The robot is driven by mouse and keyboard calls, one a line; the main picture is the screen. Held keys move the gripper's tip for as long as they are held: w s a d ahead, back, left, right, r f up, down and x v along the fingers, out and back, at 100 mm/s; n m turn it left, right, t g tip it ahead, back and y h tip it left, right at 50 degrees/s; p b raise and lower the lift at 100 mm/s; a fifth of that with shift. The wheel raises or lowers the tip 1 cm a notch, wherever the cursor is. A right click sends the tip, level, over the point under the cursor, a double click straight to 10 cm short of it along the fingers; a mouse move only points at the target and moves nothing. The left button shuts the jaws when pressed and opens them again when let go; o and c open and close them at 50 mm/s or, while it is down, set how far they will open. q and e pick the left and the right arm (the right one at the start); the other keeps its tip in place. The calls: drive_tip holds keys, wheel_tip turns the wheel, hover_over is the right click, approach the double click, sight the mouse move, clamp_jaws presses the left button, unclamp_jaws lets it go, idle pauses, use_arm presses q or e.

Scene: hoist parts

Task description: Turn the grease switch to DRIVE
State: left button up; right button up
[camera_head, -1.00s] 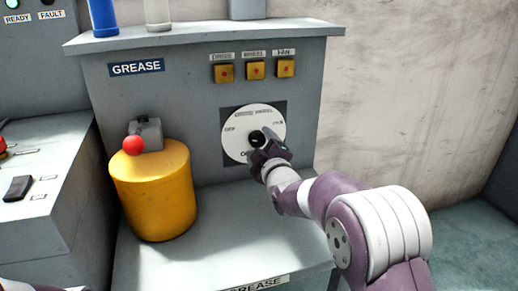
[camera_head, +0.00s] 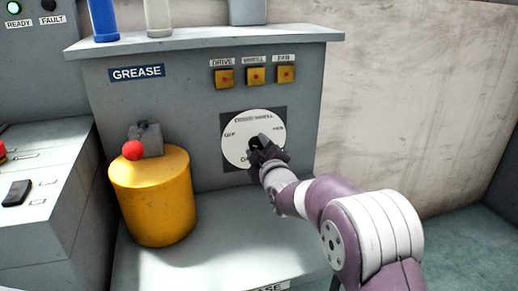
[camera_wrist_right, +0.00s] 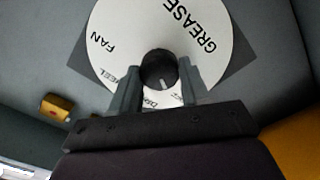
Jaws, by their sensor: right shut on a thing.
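The grease switch is a black knob (camera_wrist_right: 158,70) at the centre of a round white dial (camera_head: 240,124) on the grey cabinet front. My right gripper (camera_head: 258,145) is on the knob, with its two fingers (camera_wrist_right: 154,82) on either side of it in the wrist view. The knob's white mark points down toward the gripper in that view, near the partly hidden DRIVE lettering (camera_wrist_right: 152,103); I cannot tell whether it lines up exactly. FAN and GREASE lie farther around the dial. My left gripper is not in view.
A yellow cylinder (camera_head: 153,200) with a red ball (camera_head: 133,151) above it stands left of the dial. Three yellow buttons, DRIVE (camera_head: 224,78), WHEEL (camera_head: 256,76) and FAN (camera_head: 286,75), sit above it. A shelf (camera_head: 215,235) lies below.

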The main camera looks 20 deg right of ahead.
drive_tip(key=m, duration=0.3)
drive_tip(key=shift+m, duration=0.4)
drive_tip(key=shift+m+p, duration=0.45)
drive_tip(key=shift+m, duration=1.65)
drive_tip(key=o, duration=1.1)
drive_tip(key=shift+c, duration=0.2)
